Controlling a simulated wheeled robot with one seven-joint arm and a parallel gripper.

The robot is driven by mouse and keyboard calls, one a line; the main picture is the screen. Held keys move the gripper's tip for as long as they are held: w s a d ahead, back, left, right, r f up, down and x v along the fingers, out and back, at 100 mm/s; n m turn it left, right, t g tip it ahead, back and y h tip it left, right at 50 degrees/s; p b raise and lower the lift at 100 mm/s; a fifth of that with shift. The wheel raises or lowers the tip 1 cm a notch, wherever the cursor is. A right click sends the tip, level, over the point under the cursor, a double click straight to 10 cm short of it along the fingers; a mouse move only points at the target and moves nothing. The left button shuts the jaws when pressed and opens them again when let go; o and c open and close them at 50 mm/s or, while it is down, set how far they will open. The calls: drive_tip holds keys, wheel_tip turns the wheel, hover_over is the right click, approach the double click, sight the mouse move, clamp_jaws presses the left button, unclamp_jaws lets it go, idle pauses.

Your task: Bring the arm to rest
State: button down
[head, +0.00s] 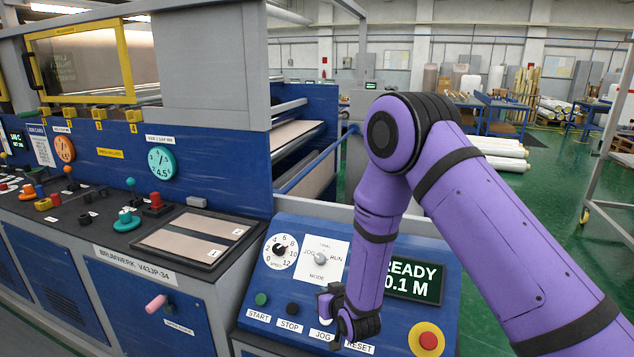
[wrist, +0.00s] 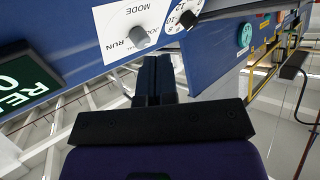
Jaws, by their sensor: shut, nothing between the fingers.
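My purple arm (head: 400,170) reaches down in front of the blue control panel (head: 272,318). My gripper (head: 326,300) is low over the panel, close to the JOG button and left of the RESET label. In the wrist view my gripper's two dark fingers (wrist: 153,75) lie side by side with nothing between them. Whether the fingertips touch the panel cannot be told. The mode knob (head: 320,258) and the speed dial (head: 281,251) are clear of my gripper in the head view. My arm partly covers the display (head: 415,282), which reads READY and 0.1 M.
A red emergency button (head: 428,340) on a yellow ring is right of my gripper. The machine's console (head: 85,225) with knobs and a pink handle (head: 157,303) stands at left. Open green floor (head: 545,185) and white rolls (head: 500,147) lie behind at right.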

drive_tip(key=d+r+g+h, duration=0.1)
drive_tip(key=d+r, duration=0.3)
drive_tip(key=r, duration=0.4)
drive_tip(key=d+r+g, duration=0.1)
drive_tip(key=d+r, duration=0.2)
drive_tip(key=r, duration=0.6)
drive_tip(key=s+d+r+m+g+h, duration=0.1)
drive_tip(key=s+d+r, duration=0.2)
drive_tip(key=d+r, duration=0.25)
drive_tip(key=s+d+r+m+h, duration=0.1)
drive_tip(key=s+d+r, duration=0.3)
drive_tip(key=r, duration=0.3)
drive_tip(key=s+d+r+g+h, duration=0.1)
drive_tip(key=s+d+r, duration=0.4)
drive_tip(key=s, duration=0.9)
drive_tip(key=s+d+r+m+g+h, duration=0.1)
drive_tip(key=s+d+r+g, duration=0.2)
drive_tip(key=s, duration=1.1)
drive_tip(key=d+r, duration=0.2)
drive_tip(key=d, duration=0.1)
drive_tip(key=shift+s+r, duration=0.2)
idle(0.6)
